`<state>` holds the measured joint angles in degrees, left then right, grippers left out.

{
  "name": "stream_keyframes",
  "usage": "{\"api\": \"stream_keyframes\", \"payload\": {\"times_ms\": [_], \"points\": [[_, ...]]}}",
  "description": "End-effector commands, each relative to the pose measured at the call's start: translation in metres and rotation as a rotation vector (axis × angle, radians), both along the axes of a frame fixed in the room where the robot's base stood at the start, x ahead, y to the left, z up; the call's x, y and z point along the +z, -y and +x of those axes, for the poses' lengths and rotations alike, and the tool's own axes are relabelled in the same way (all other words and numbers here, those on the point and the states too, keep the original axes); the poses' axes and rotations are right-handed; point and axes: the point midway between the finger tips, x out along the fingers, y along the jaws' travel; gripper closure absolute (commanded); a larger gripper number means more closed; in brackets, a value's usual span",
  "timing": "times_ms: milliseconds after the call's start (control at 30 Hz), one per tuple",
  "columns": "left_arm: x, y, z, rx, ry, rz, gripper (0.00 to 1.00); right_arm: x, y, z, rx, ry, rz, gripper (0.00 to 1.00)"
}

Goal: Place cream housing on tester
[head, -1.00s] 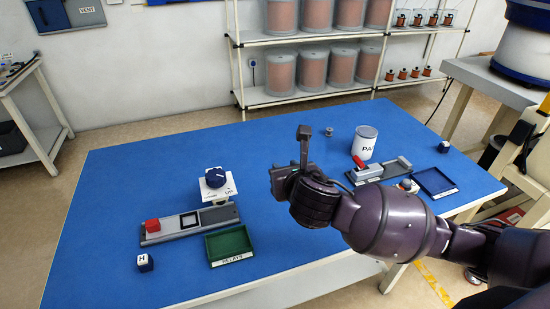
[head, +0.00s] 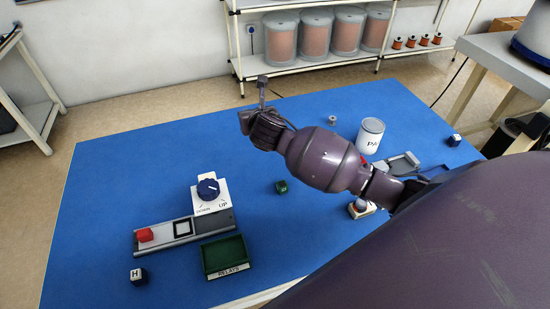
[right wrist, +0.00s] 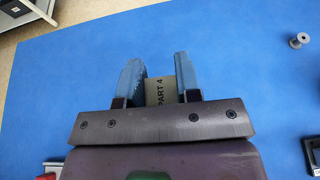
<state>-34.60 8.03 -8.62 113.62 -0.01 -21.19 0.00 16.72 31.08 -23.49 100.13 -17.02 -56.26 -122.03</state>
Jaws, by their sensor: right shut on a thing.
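My right gripper (head: 262,92) is over the far middle of the blue table. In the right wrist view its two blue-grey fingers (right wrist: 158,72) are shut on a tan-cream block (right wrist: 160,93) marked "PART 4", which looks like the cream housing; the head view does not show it. A grey fixture (head: 213,222) with a red block (head: 145,235) and a black-framed square pad (head: 182,228) lies at left on the table, well apart from the gripper. A second grey fixture (head: 404,162) at right is partly hidden by my arm. No label shows which is the tester. My left gripper is out of view.
A blue knob on an UP/DOWN plate (head: 222,203) stands behind the left fixture. A green RELAYS tray (head: 243,262), an H cube (head: 137,275), a green block (head: 281,187), a white can (head: 370,136) and a spool (head: 332,120) are on the table.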

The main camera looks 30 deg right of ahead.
Motion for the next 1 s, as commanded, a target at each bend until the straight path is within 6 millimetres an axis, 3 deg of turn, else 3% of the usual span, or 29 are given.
{"api": "stream_keyframes", "payload": {"times_ms": [167,700,833,1000], "points": [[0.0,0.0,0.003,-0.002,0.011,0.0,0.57,-0.016,-0.003,0.0,0.026,-0.005,0.002,0.92],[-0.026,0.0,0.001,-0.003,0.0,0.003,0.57,-0.133,-0.003,0.0,0.024,-0.005,0.003,0.92],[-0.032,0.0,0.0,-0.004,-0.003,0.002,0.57,-0.15,-0.003,0.0,0.026,-0.005,0.001,0.92],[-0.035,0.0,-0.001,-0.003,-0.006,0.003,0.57,-0.157,-0.003,0.001,0.025,-0.002,0.0,0.92]]}}
